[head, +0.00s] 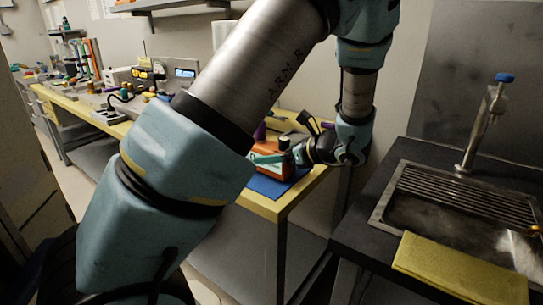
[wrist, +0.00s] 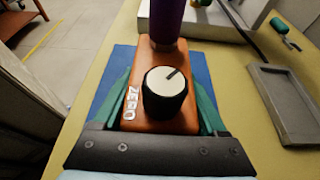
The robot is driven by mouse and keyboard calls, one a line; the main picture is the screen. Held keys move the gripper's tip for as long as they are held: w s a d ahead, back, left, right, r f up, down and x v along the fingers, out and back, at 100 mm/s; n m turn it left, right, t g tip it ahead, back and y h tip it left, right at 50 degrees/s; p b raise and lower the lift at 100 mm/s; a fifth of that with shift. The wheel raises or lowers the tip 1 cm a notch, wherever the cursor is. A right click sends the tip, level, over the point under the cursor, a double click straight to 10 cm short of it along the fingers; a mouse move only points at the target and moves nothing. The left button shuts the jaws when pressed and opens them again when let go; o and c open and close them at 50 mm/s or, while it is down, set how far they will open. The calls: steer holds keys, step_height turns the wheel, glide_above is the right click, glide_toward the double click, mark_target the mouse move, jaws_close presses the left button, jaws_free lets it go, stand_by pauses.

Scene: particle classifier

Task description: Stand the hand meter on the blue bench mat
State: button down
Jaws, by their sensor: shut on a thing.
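The hand meter (wrist: 146,72) is an orange box with a white-topped black knob (wrist: 165,88) and the word ZERO on it. It also shows in the head view (head: 270,168), partly behind my arm. My gripper (wrist: 164,100) has its green fingers shut on the meter's two sides; it shows in the head view too (head: 272,157). The blue bench mat (wrist: 117,66) lies under and around the meter, and a strip of it shows in the head view (head: 272,189). I cannot tell whether the meter's base touches the mat.
A purple cylinder (wrist: 167,22) rises at the meter's far end. A grey tray (wrist: 284,105) lies on the yellow bench (wrist: 240,120) to the right. Instruments (head: 150,78) crowd the bench at the left. A sink (head: 450,215) stands at the right, past a gap.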

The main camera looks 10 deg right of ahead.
steer(key=shift+f, duration=0.15)
jaws_free()
steer(key=v, duration=1.2)
steer(key=shift+d, duration=0.1)
stand_by(0.4)
